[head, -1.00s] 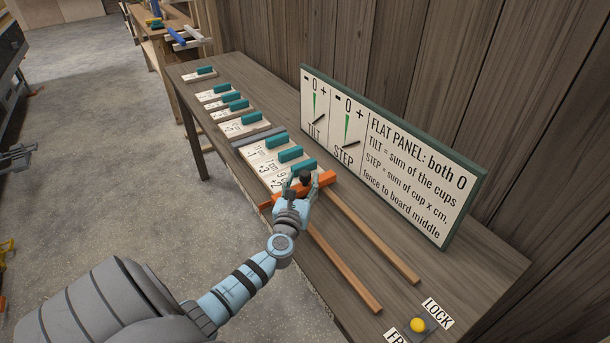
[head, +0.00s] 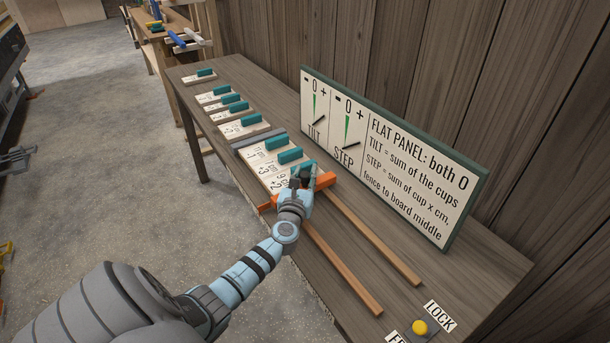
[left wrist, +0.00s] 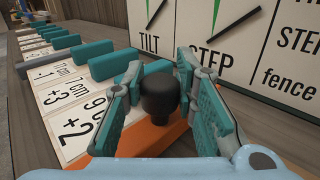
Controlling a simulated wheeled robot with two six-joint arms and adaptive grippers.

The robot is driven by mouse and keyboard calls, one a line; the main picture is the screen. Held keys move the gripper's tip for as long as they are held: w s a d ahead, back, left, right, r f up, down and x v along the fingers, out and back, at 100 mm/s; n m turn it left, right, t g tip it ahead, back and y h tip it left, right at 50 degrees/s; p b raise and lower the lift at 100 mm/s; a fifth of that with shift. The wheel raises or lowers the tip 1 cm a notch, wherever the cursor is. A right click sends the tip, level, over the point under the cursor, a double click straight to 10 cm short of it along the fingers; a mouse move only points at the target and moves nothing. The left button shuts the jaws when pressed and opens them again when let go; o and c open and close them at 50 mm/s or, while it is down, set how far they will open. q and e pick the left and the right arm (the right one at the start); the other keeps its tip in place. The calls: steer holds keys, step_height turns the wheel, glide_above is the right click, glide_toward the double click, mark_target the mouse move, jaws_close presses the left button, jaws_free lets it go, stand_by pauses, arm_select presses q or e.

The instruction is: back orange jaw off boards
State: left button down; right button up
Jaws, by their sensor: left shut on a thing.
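The orange jaw (head: 325,181) lies across the bench between the near board and the two wooden rails. A black knob (left wrist: 160,98) stands on it, and its orange body shows below the knob in the left wrist view (left wrist: 150,140). My left gripper (head: 303,176) is shut on the knob, with a teal-padded finger on each side. The boards (head: 262,160) are pale, numbered strips with teal blocks on top, lying side by side against a grey bar. The nearest board, marked 2 (left wrist: 80,128), is beside the jaw; the gripper hides whether they touch.
Two wooden rails (head: 340,268) run toward the near end of the bench. A yellow knob (head: 419,327) sits by the LOCK label there. A sign with TILT and STEP dials (head: 385,155) stands close along the wall side. More boards (head: 240,125) lie beyond the grey bar (head: 258,137).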

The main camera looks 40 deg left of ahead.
arm_select(q)
steer(key=shift+d, duration=0.1)
steer(key=s+d, duration=0.1)
steer(key=d, duration=0.2)
steer(key=d+p, duration=0.1)
steer(key=d, duration=0.1)
steer(key=s+d+p, duration=0.1)
steer(key=d, duration=0.2)
steer(key=shift+s+d, duration=0.3)
steer(key=shift+a, duration=0.1)
steer(key=c, duration=1.2)
jaws_free()
steer(key=shift+c, duration=0.2)
steer(key=shift+s, duration=0.1)
steer(key=v, duration=1.2)
steer(key=shift+r, duration=0.1)
